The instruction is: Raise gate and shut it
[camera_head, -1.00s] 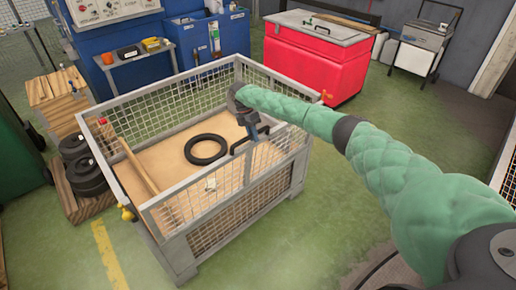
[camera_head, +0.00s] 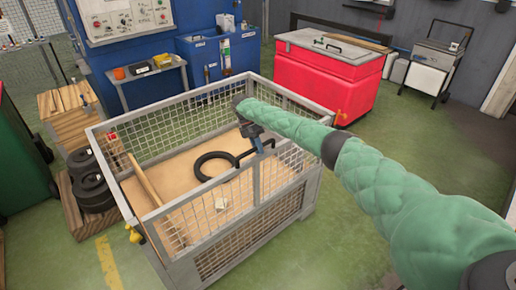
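The gate is the front mesh panel (camera_head: 232,198) of a grey wire-mesh crate (camera_head: 179,275). It looks upright, level with the crate's side walls, above a fixed lower mesh part. A black handle (camera_head: 239,160) sits at the gate's top edge. My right gripper (camera_head: 262,146) comes from the right over the crate and points down at the handle's right part. It seems to touch the handle, but its fingers are too small and dark to tell if they are shut on it. A yellow latch (camera_head: 136,236) shows at the crate's front left corner. My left gripper is out of view.
A black ring (camera_head: 212,166) and a wooden plank (camera_head: 143,180) lie inside the crate. Black discs (camera_head: 90,183) are stacked on a pallet at left. A red chest (camera_head: 318,80) and a blue cabinet (camera_head: 220,55) stand behind. Green floor is free in front.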

